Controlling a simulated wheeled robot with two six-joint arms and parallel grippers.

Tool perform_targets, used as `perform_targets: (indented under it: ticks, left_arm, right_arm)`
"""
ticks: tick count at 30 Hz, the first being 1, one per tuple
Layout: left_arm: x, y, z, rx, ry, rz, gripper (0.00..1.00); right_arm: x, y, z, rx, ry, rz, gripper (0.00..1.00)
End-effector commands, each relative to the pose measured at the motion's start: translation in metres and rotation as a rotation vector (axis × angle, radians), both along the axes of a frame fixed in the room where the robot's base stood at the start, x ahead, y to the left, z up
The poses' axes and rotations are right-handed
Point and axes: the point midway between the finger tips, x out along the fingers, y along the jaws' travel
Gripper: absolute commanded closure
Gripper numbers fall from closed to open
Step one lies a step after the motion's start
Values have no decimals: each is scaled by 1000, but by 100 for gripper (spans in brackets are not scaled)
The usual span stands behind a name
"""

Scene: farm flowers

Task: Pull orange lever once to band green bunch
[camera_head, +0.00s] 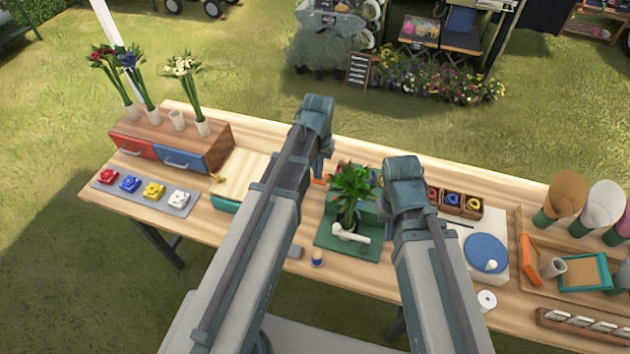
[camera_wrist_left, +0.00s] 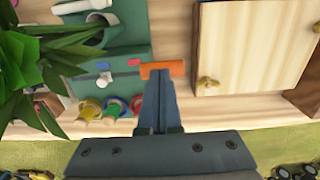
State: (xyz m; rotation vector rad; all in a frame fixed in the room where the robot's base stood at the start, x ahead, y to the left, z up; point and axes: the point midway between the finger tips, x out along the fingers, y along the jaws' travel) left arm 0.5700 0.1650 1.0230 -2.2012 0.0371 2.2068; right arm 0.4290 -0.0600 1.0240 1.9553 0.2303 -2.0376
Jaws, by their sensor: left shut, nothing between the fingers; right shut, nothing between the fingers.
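The orange lever (camera_wrist_left: 163,69) sticks out from the side of the green banding machine (camera_wrist_left: 115,65) in the left wrist view. In the head view a bit of the lever (camera_head: 318,179) shows left of the machine (camera_head: 327,237). My left gripper (camera_wrist_left: 160,82) is shut and empty, its tips right at the lever's edge; I cannot tell whether they touch.
A wooden board (camera_head: 243,177) lies left of the machine. Small spools (camera_wrist_left: 112,107) stand beside the machine. A wooden drawer box (camera_head: 172,140) with flower vases is at the far left. A blue disc (camera_head: 486,253) and a tray (camera_head: 525,270) lie to the right.

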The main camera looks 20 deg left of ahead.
Motion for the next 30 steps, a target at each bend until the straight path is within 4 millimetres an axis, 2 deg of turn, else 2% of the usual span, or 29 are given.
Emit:
perform_targets:
  ticks: [9, 24, 30]
  left_arm:
    - [2, 0, -5, 0, -8, 0, 100]
    - [-21, 1, -31, 0, -9, 0, 100]
    - [-22, 1, -30, 0, -9, 0, 100]
  right_arm:
    - [0, 0, -5, 0, 0, 0, 100]
    - [0, 0, -31, 0, 0, 0, 100]
    - [0, 0, -30, 0, 0, 0, 100]
